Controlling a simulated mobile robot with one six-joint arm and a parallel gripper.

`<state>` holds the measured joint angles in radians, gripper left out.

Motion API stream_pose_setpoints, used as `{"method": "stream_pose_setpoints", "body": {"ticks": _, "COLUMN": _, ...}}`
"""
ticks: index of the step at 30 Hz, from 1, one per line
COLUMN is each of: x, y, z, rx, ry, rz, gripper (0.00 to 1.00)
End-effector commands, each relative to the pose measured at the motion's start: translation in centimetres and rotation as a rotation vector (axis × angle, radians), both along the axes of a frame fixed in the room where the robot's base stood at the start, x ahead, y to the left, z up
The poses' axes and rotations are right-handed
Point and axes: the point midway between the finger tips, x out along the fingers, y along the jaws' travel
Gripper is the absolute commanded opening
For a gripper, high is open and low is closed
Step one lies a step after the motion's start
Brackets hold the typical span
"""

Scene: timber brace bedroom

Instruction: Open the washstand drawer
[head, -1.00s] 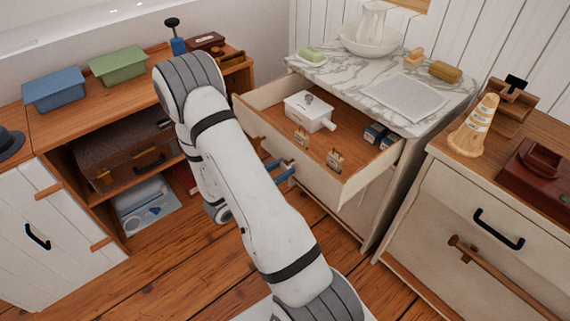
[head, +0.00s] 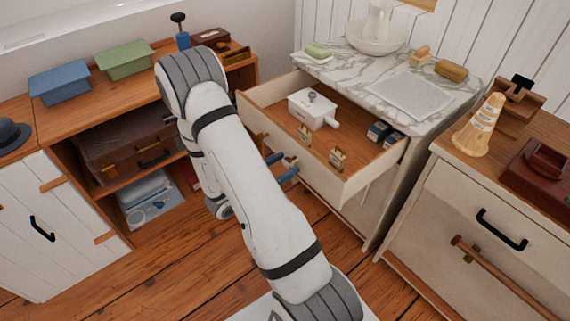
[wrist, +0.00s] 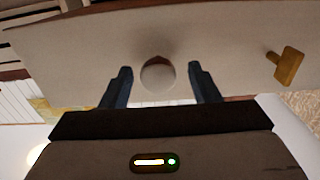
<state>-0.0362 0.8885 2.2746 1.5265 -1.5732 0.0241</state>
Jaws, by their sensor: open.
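The washstand (head: 438,95) has a marble top, and its drawer (head: 368,178) stands pulled well out. Inside lie a white lidded box (head: 311,110), small blue boxes and other small items. My gripper (head: 282,167), with blue fingers, is open at the outside of the drawer front. In the wrist view the fingers (wrist: 161,85) stand on either side of a round knob (wrist: 158,73) on the pale drawer front (wrist: 225,40), with gaps on both sides.
A wooden shelf unit (head: 80,110) with blue and green boxes stands left. A pale cabinet (head: 480,205) with a black handle stands close on the right. A basin (head: 375,38) and soap dish are on the marble top. Plank floor shows in front.

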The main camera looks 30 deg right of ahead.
Motion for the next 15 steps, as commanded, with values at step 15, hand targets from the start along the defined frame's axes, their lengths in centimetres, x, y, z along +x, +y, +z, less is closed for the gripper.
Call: {"method": "stream_pose_setpoints", "body": {"ticks": 15, "x": -0.3, "y": 6.1, "z": 0.0, "rx": 0.0, "ry": 0.0, "rz": 0.004, "gripper": 0.56}}
